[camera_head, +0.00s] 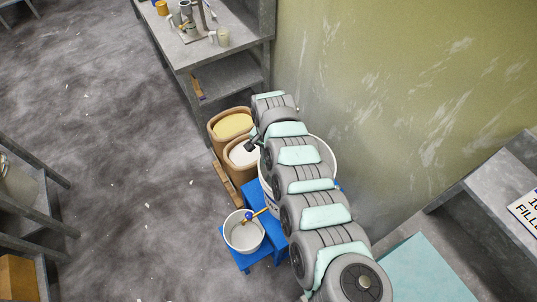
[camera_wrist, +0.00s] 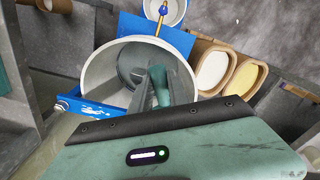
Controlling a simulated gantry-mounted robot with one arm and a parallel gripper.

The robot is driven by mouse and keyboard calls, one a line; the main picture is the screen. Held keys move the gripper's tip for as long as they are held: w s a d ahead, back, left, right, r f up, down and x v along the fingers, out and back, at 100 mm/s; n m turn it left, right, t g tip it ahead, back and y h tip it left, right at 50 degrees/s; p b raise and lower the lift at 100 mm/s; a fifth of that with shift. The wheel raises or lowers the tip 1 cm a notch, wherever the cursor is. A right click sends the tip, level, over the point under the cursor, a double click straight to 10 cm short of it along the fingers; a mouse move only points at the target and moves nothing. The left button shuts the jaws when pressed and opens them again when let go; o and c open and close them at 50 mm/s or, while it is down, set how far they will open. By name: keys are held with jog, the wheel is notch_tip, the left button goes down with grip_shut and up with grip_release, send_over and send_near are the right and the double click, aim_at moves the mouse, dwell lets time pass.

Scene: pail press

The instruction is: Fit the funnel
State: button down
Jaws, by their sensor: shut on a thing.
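My gripper (camera_wrist: 158,88) points into the mouth of a large white pail (camera_wrist: 187,68) in the wrist view. In the head view my arm covers most of the pail (camera_head: 327,153) and hides my gripper. A small white bucket (camera_head: 235,233) stands on a blue stand (camera_head: 254,259), under a brass spout with a blue ball (camera_head: 249,215).
Two brown tubs, one with yellow contents (camera_head: 233,125) and one with white (camera_head: 241,154), stand beside the pail. A grey workbench (camera_head: 186,54) is at the back against the wall. Shelves (camera_head: 38,205) stand at left. The floor between is open.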

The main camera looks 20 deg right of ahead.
jog(key=shift+f, duration=0.65)
jog(key=c, duration=1.2)
grip_release()
jog(key=shift+r, duration=0.1)
notch_tip(320, 180, up, 11)
jog(key=shift+a+f+b, duration=0.1)
jog(key=shift+f+b, duration=0.05)
jog(key=shift+b, duration=0.85)
